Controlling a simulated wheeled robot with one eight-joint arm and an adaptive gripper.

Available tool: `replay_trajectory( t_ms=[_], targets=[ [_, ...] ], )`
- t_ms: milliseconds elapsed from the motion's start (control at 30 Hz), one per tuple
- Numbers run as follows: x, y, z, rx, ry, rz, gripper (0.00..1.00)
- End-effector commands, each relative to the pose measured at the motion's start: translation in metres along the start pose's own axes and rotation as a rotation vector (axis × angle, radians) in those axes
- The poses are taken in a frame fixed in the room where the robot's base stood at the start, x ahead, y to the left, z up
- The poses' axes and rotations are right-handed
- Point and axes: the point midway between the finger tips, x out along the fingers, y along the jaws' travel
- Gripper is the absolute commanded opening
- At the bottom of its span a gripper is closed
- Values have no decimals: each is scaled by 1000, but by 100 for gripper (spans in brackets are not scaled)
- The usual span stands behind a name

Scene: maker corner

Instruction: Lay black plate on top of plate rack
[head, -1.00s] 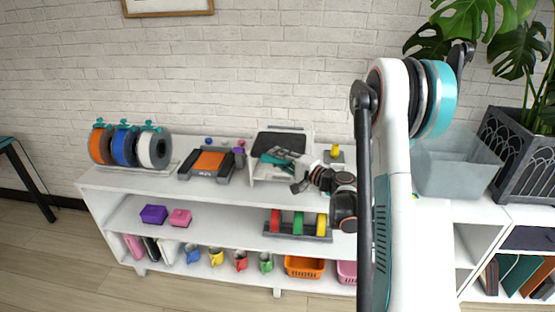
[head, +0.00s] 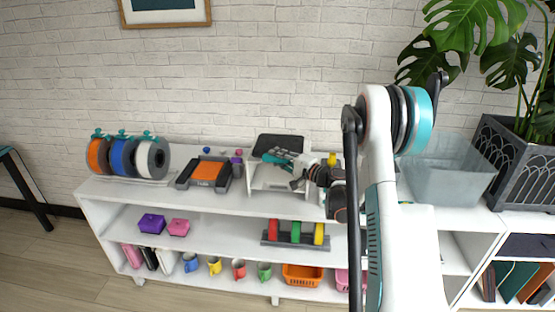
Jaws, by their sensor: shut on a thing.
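The black plate (head: 278,143) shows at the back of the shelf's top, near the middle of the head view. It looks roughly level or slightly tilted, over a white stand that I take for the plate rack (head: 268,183). My gripper (head: 284,160), with teal fingers, is at the plate's front edge and shut on it. The fingertips partly hide that edge. I cannot tell whether the plate touches the rack.
Left of the rack is a dark tray with an orange panel (head: 207,171), then several filament spools (head: 122,154). A yellow roll (head: 332,159) sits close on the right, by my wrist. A grey bin (head: 446,170) stands farther right.

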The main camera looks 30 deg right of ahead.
Motion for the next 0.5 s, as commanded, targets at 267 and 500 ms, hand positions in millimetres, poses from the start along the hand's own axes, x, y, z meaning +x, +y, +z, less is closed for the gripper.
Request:
replay_trajectory(
  t_ms=[267, 500],
  targets=[
    [11, -1, -17, 0, 0, 0, 0],
    [18, 9, -27, 0, 0, 0, 0]
  ],
)
